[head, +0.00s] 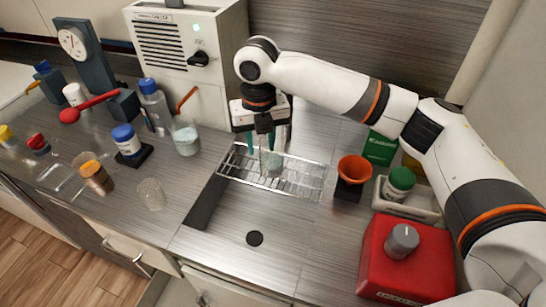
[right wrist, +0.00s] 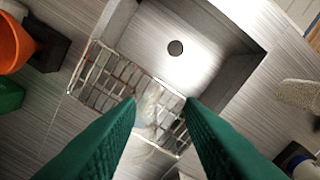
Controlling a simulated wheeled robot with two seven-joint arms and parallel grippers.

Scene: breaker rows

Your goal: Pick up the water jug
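A clear vessel that looks like the water jug (head: 271,163) stands on the wire rack (head: 305,180) over the sink. In the right wrist view the clear vessel (right wrist: 152,108) shows faintly between and beyond the green fingertips. My right gripper (head: 267,143) points down just above it, and its two green fingers are apart. In the right wrist view my right gripper (right wrist: 161,100) is open, with a gap around the clear vessel. I cannot tell if a finger touches it. My left gripper is not in view.
Another clear beaker with pale contents (head: 187,142) stands left of the sink, near a blue-capped bottle (head: 154,103). The sink basin (head: 225,225) in front is empty.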

